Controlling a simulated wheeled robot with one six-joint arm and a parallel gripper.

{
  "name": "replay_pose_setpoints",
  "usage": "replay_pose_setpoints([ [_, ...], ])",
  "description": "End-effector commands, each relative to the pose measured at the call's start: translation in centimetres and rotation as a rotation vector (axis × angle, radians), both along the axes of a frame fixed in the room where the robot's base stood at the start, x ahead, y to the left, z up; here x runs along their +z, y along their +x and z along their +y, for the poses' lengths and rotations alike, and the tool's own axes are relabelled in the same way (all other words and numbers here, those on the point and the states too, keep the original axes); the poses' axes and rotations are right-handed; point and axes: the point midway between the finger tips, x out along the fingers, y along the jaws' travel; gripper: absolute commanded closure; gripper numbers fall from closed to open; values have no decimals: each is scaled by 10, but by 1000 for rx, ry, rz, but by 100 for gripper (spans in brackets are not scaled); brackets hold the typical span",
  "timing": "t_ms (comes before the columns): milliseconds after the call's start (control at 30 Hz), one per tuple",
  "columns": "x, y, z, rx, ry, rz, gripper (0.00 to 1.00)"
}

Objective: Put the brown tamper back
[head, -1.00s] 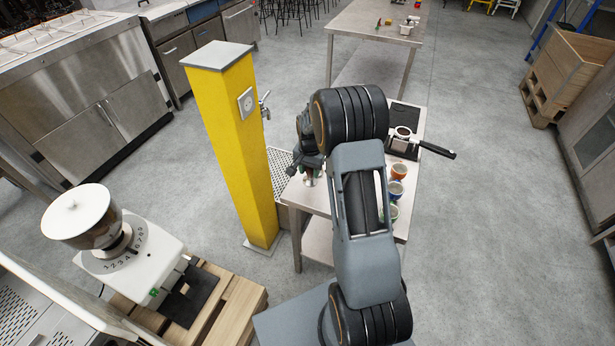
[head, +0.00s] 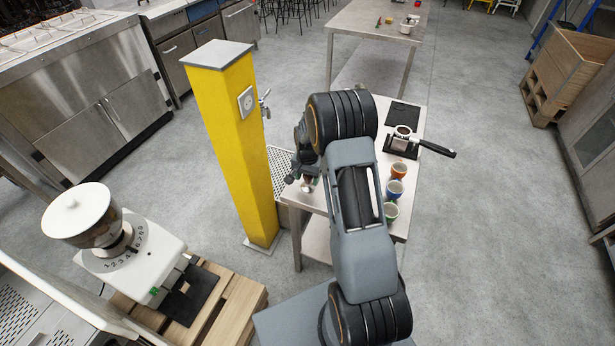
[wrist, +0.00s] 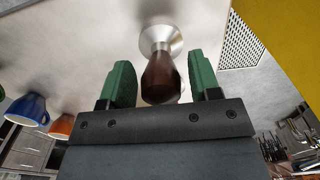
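The brown tamper (wrist: 160,78) has a dark brown handle and a flared metal base. In the wrist view its handle lies between the two green fingers of my gripper (wrist: 160,85), with a gap on each side. The gripper is open. In the head view the tamper's shiny base (head: 307,187) shows near the left edge of the steel table (head: 350,121), just below my gripper (head: 303,177). Its handle is mostly hidden there. A portafilter (head: 403,132) with a black handle sits on a black stand at the table's right.
Orange, blue and green cups (head: 396,188) stand in a row along the table's right side. A black mat (head: 404,114) lies at the back. A yellow pillar (head: 233,146) stands close left of my gripper. A white grinder (head: 125,260) stands on a pallet.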

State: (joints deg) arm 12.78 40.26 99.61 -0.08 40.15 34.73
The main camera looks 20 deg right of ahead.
Motion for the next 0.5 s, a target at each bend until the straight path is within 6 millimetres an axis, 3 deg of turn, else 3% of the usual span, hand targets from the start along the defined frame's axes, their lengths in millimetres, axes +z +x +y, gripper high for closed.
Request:
replay_pose_setpoints([
  [333, 2, 0, 0, 0, 0, 0, 35],
  [500, 18, 1, 0, 0, -2, -4, 35],
])
